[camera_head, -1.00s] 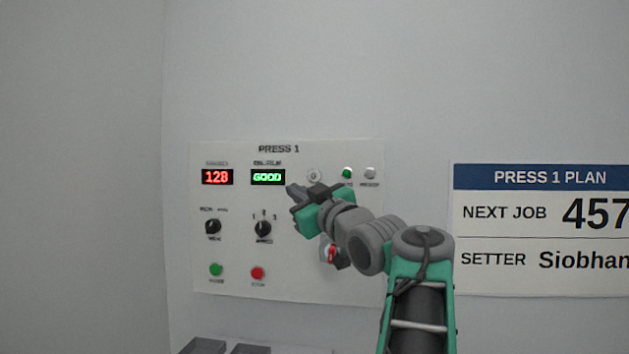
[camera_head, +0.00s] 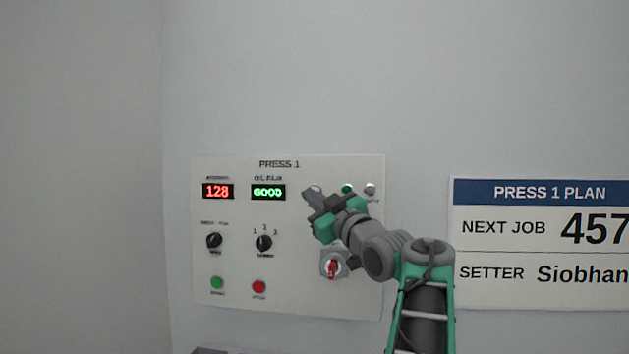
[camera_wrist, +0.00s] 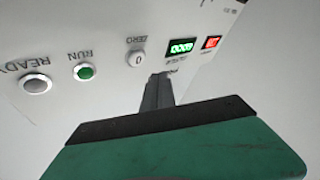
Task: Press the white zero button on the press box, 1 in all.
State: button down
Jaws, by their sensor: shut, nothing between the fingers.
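The press box (camera_head: 300,290) is a white panel on the wall headed PRESS 1. The white zero button (camera_wrist: 137,59) shows uncovered in the wrist view, under a ZERO label. In the head view my gripper hides it. My gripper (camera_head: 312,190) is shut and empty, its tip pointing at the panel. In the wrist view the fingertips (camera_wrist: 160,80) lie just right of and below the button in the picture. Whether the tip touches the panel, I cannot tell.
The green run lamp (camera_head: 347,188) and ready lamp (camera_head: 370,188) are right. A red-handled switch (camera_head: 332,268) sits below. Knobs and green and red buttons fill the lower left.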

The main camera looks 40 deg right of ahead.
jog(key=shift+w+d+p, duration=0.4)
jog(key=shift+w+d, duration=0.4)
jog(key=shift+d, duration=0.2)
jog(key=shift+d, duration=0.1)
dwell(1.2)
jog(key=shift+w+d, duration=0.2)
jog(key=shift+d, duration=0.05)
jog(key=shift+w+d, duration=0.2)
jog(key=shift+d, duration=0.1)
dwell(0.7)
jog(key=shift+s+a+b, duration=0.45)
jog(key=shift+a+b, duration=0.15)
jog(key=shift+b, duration=0.1)
